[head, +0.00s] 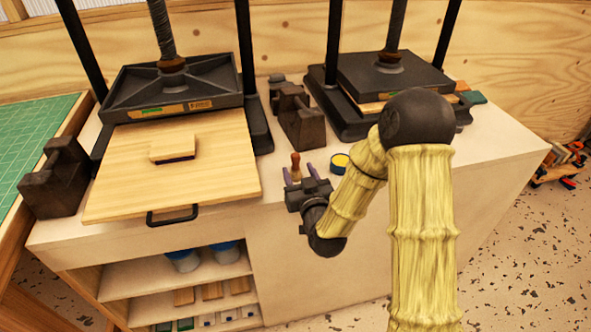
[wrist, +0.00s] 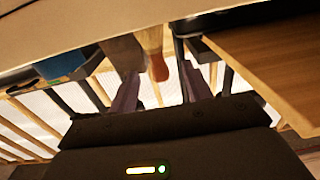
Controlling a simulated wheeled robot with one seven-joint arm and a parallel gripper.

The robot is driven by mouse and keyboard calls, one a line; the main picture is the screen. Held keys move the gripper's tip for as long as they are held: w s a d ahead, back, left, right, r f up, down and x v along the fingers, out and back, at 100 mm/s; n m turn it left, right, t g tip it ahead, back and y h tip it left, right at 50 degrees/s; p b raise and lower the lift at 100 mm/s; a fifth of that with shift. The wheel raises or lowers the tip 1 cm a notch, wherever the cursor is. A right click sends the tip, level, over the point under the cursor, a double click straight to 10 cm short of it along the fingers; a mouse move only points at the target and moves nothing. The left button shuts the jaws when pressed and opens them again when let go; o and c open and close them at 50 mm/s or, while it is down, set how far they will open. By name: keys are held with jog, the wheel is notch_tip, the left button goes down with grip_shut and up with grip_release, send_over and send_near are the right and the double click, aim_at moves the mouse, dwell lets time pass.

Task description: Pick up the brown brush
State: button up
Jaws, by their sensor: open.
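The brown brush (head: 296,161) stands upright near the front edge of the white bench, its orange-brown handle showing; its lower part is hidden behind my gripper. My gripper (head: 298,169) is at the bench's front edge, close before the brush, with its two pale purple fingers apart. In the wrist view, the rounded brown handle end of the brush (wrist: 157,66) shows between the two open fingers (wrist: 159,80), with gaps on both sides. I cannot tell how deep between the fingers it stands.
A yellow-topped tin (head: 340,163) stands just right of my gripper. A wooden board (head: 225,165) with a small block (head: 172,148) lies to the left, under a black press (head: 172,90). Dark brown blocks (head: 300,120) stand behind. The bench top right of my arm is clear.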

aim_at(294, 157)
jog(key=shift+w+a, duration=0.25)
jog(key=shift+w, duration=0.45)
jog(key=shift+w+r, duration=0.1)
jog(key=p+x, duration=0.1)
jog(key=x, duration=0.4)
jog(key=shift+d, duration=0.1)
jog(key=shift+r, duration=0.1)
jog(key=shift+c, duration=0.2)
jog(key=c, duration=1)
